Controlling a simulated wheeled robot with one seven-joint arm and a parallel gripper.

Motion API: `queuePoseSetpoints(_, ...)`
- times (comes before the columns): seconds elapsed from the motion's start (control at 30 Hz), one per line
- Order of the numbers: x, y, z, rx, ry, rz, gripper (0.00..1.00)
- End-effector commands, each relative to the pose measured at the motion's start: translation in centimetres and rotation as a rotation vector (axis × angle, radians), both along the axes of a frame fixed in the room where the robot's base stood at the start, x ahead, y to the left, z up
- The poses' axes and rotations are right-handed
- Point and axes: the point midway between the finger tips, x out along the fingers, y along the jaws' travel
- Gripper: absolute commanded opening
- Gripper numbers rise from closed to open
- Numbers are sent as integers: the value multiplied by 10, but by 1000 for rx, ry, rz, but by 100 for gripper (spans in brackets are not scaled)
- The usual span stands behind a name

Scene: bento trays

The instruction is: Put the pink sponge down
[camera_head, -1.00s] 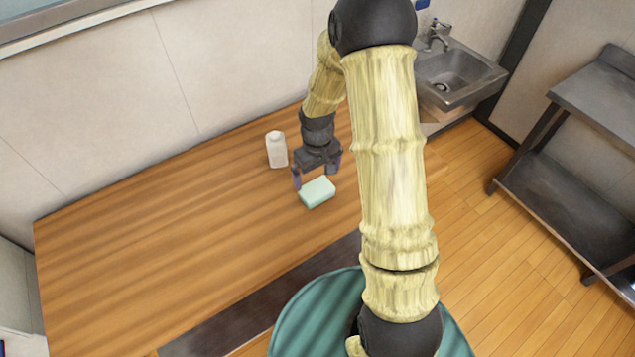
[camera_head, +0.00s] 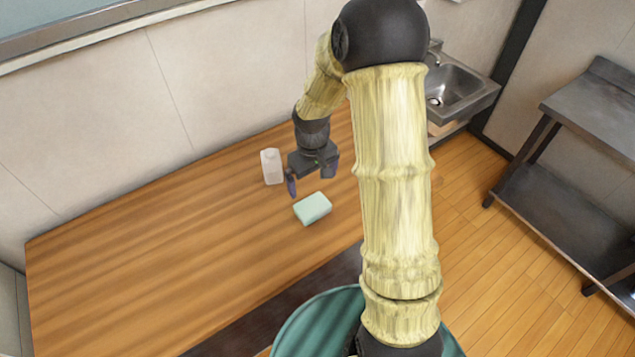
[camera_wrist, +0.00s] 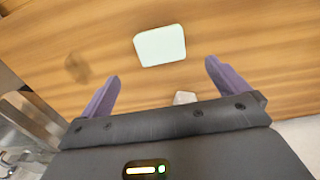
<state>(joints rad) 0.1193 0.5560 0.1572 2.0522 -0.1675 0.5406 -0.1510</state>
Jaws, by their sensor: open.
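The sponge (camera_head: 313,208) looks pale mint green, not pink, and lies flat on the wooden table (camera_head: 150,265). In the wrist view the sponge (camera_wrist: 160,46) lies ahead of the fingertips, clear of both. My gripper (camera_head: 311,183) is open and empty, above the table just behind the sponge in the head view. In the wrist view the two purple fingers of my gripper (camera_wrist: 164,72) stand wide apart with nothing between them. No pink sponge shows in either view.
A white bottle (camera_head: 272,167) stands on the table just left of my gripper. The table's left part is clear. A metal sink (camera_head: 462,88) is at the back right, and a dark metal shelf unit (camera_head: 590,115) stands at the right.

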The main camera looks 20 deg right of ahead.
Motion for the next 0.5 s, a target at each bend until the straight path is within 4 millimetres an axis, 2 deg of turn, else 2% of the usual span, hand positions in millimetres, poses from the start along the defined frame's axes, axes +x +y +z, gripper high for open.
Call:
queuePoseSetpoints(0.17, -23, 0, 25, -7, -41, -47, 100)
queuePoseSetpoints(0.3, -57, 0, 53, -5, -99, -120, 100)
queuePoseSetpoints(0.5, -111, 0, 82, 17, -181, -235, 100)
